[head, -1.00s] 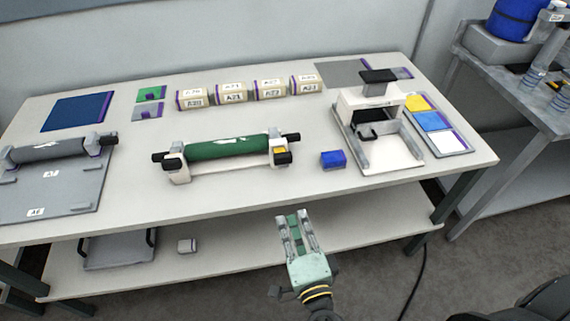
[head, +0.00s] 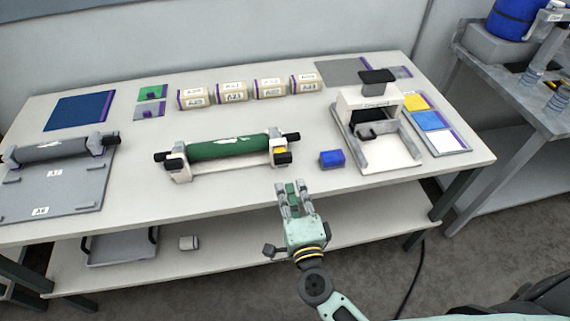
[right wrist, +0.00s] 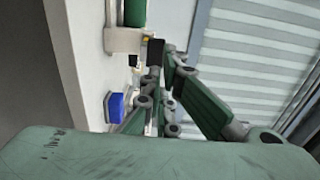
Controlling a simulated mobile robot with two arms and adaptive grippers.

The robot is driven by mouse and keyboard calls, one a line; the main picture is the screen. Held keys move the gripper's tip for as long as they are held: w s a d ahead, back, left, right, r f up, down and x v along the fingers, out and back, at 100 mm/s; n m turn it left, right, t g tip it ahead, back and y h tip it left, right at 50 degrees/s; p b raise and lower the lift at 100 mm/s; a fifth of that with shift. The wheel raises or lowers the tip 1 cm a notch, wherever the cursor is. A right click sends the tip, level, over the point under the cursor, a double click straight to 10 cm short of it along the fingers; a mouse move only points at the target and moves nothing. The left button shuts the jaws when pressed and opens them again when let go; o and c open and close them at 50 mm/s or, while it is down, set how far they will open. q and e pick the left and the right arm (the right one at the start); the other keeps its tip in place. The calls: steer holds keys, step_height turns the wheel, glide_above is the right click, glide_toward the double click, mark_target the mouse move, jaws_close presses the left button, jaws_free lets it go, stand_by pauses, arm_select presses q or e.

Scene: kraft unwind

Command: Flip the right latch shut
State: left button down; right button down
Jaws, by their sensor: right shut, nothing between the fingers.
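The green roll (head: 228,146) lies across the unwind stand (head: 214,170) on the table. The right latch (head: 282,157), black with a yellow part beside it, is at the right end of the stand. The left latch (head: 172,165) is at its left end. In the right wrist view, the roll (right wrist: 135,12) and stand end (right wrist: 122,40) show beyond my fingers (right wrist: 165,95). My left gripper is out of view.
A blue block (head: 332,159) sits on the table right of the stand. A white press-like device (head: 372,104) stands farther right. A grey roll (head: 58,149) on a plate is at left. Several labelled rolls (head: 232,91) line the back. Table between is clear.

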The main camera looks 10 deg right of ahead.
mark_target(283, 159)
steer(key=w+p, duration=0.1)
steer(key=w, duration=0.6)
steer(key=shift+w+d, duration=0.15)
steer(key=shift+w, duration=0.05)
steer(key=w, duration=0.4)
steer(key=shift+w+d, duration=0.1)
steer(key=shift+w, duration=0.2)
steer(key=shift+s, duration=0.1)
